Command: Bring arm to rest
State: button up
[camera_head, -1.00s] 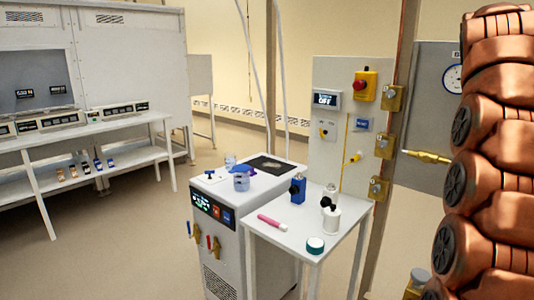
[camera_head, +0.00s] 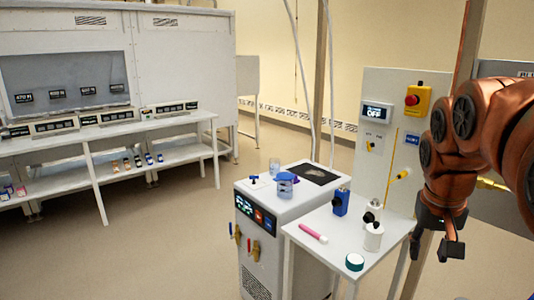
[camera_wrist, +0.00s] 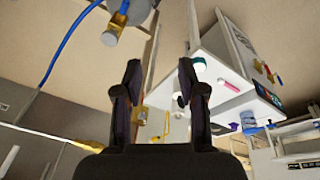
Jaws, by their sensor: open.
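My copper-coloured arm is folded at the right side of the head view. My gripper (camera_head: 445,245) hangs at the arm's lower end, to the right of the small white side table (camera_head: 318,262). In the wrist view my gripper (camera_wrist: 160,85) shows two dark fingers standing apart with nothing between them. The wrist view is tilted, with the side table (camera_wrist: 212,45) beyond the fingers at upper right.
The side table holds a pink stick (camera_head: 313,233), a teal-lidded jar (camera_head: 355,262), a white bottle (camera_head: 373,238) and a blue bottle (camera_head: 341,202). Behind it stands a control panel with a red button (camera_head: 411,100). Open floor (camera_head: 170,260) lies at left.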

jog(key=s+a+f+n+g+p, duration=0.1)
jog(key=s+a+f, duration=0.3)
jog(key=s, duration=0.3)
jog(key=s+a+f+n+g+y+p, duration=0.1)
jog(key=s+a+f, duration=0.3)
jog(key=s, duration=0.4)
jog(key=s+a+f+n+g+p, duration=0.1)
jog(key=s+a+f, duration=0.3)
jog(key=s, duration=0.3)
jog(key=shift+s+a+f+g+y, duration=0.25)
jog(key=shift+f+g+y, duration=0.15)
jog(key=shift+f, duration=0.2)
